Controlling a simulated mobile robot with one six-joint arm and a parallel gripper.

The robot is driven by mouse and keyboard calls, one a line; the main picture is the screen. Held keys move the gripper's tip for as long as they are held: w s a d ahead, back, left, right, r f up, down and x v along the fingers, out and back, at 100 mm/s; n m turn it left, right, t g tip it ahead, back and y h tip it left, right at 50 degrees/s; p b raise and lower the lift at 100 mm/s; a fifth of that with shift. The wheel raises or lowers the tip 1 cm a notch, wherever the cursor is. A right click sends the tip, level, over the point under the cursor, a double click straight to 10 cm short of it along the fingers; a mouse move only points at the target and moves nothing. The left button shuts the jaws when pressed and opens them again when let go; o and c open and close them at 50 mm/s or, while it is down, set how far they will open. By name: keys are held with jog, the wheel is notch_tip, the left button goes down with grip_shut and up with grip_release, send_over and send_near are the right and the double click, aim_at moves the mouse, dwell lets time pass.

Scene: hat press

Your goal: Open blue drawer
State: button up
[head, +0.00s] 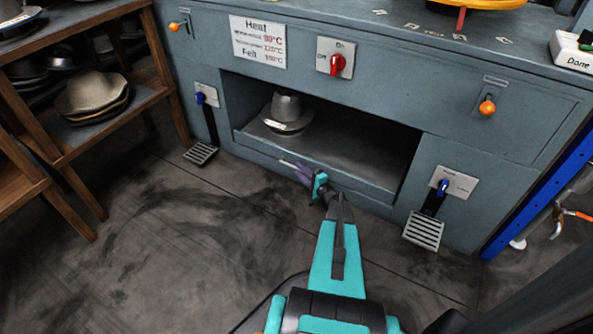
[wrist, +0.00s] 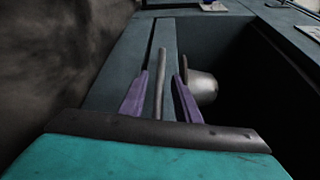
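The blue-grey drawer (head: 345,180) is a low front panel along the bottom of the wide opening in the press. It looks about flush with the press front. Its front also shows in the wrist view (wrist: 122,70). A grey bar handle (wrist: 160,85) runs along it. My gripper (head: 298,169) is at the left-middle part of the drawer front. In the wrist view my gripper (wrist: 161,92) has its two purple fingers apart, one on each side of the handle, with gaps visible. Whether a finger touches the handle is hard to tell. My gripper hides part of the drawer front in the head view.
A grey hat (head: 285,112) sits inside the opening behind the drawer front. Foot pedals stand at the left (head: 201,153) and right (head: 423,230). A wooden shelf (head: 62,140) with hats is at the far left. The dark floor in front is clear.

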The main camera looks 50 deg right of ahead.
aim_at(296, 167)
jog(key=shift+w+d+f+b, duration=0.15)
jog(key=shift+w+b, duration=0.15)
jog(key=shift+w, duration=1.25)
jog(key=shift+c, duration=0.5)
grip_shut()
